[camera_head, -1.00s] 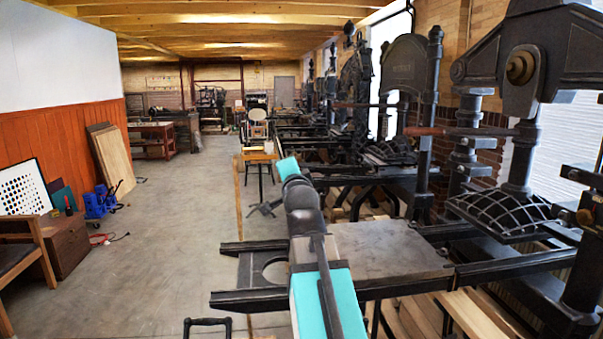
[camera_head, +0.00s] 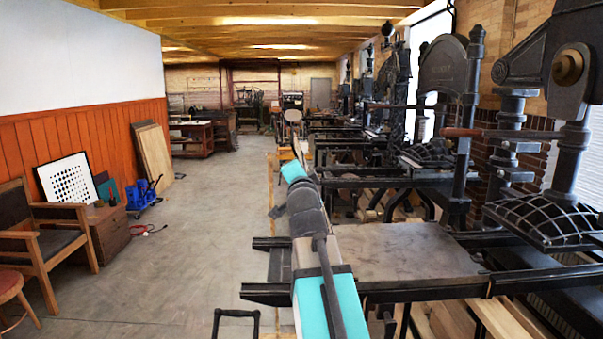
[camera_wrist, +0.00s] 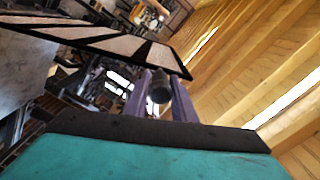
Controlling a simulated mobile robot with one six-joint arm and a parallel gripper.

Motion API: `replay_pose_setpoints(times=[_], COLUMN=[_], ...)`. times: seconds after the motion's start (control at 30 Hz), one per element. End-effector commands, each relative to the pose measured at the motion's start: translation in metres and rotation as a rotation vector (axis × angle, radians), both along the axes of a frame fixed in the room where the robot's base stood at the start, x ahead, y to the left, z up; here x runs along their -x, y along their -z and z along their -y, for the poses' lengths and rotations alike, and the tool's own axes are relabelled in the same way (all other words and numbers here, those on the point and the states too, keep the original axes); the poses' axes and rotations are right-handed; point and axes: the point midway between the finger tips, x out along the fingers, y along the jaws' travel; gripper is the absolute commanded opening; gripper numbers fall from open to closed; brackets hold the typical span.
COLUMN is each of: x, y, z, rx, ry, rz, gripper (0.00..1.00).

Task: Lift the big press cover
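My teal arm reaches forward beside a large hand press in the head view. The near press has a flat grey bed (camera_head: 400,251) on dark rails. I cannot pick out its cover with certainty in the head view, and the arm hides my fingertips there. In the wrist view, a dark-edged frame (camera_wrist: 110,40) with pale panels crosses the upper left; it may be the press cover. My gripper (camera_wrist: 161,82) shows two greyish-purple fingers standing apart. A dark round-ended cylinder (camera_wrist: 159,92) shows between them; whether they grip it is unclear.
A black ribbed platen (camera_head: 548,220) stands at the right under the press column. More presses line the right side behind. Open concrete floor (camera_head: 190,255) lies left, with a wooden chair (camera_head: 45,238) and a brown box (camera_head: 108,232) along the wall.

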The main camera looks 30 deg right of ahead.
Motion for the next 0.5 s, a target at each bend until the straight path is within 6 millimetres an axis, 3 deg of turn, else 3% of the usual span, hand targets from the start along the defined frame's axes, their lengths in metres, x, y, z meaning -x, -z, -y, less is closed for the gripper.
replay_pose_setpoints(times=[0.1, 0.5], x=[0.0013, 0.0034], y=[0.0007, 0.0008], z=[0.0014, 0.0010], rx=[-0.001, 0.000], ry=[0.003, 0.004], rz=[0.000, 0.000], gripper=[0.39, 0.39])
